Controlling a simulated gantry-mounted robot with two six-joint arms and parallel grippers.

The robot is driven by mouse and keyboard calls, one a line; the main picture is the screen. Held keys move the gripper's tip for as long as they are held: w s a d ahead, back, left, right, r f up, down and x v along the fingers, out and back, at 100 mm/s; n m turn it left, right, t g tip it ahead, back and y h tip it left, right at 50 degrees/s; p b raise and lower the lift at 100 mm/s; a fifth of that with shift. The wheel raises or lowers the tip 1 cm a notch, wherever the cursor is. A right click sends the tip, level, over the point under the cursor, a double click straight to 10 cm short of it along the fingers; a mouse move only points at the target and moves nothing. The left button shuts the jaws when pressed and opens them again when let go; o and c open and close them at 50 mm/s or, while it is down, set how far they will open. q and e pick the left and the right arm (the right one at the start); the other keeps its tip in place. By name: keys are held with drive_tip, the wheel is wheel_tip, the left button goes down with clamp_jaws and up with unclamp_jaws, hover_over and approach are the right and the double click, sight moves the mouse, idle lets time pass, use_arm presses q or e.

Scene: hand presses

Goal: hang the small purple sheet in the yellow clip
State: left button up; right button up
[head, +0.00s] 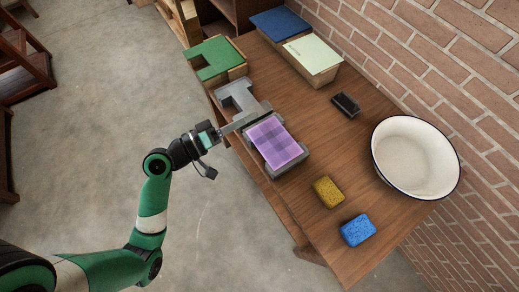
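The small purple sheet (277,142) lies flat on a grey press bed (296,166) near the table's left edge, a checked pattern on it. My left gripper (230,127) is at the table edge, just left of the sheet. A grey bar extends from it towards the press; I cannot tell whether this is its fingers or a lever, nor whether it is open or shut. No yellow clip can be made out. My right gripper is not in view.
A yellow sponge (328,191), blue sponge (358,230), white basin (385,165) and black block (345,104) stand on the table. Boxes with a pale green top (313,52) and blue top (279,22) stand behind.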

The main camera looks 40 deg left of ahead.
use_arm(q)
drive_tip(key=s+f+n+b, duration=0.3)
drive_tip(key=s+f+n, duration=0.1)
drive_tip(key=f, duration=0.5)
drive_tip(key=s+f+n+b, duration=0.3)
drive_tip(key=s+f+b, duration=0.1)
drive_tip(key=f, duration=0.6)
approach(275, 144)
drive_tip(key=shift+y, duration=0.3)
drive_tip(key=x, duration=0.4)
drive_tip(key=shift+a, duration=0.3)
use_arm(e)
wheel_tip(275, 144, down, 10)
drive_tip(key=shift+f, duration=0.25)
use_arm(q)
drive_tip(key=shift+f, duration=0.1)
clamp_jaws()
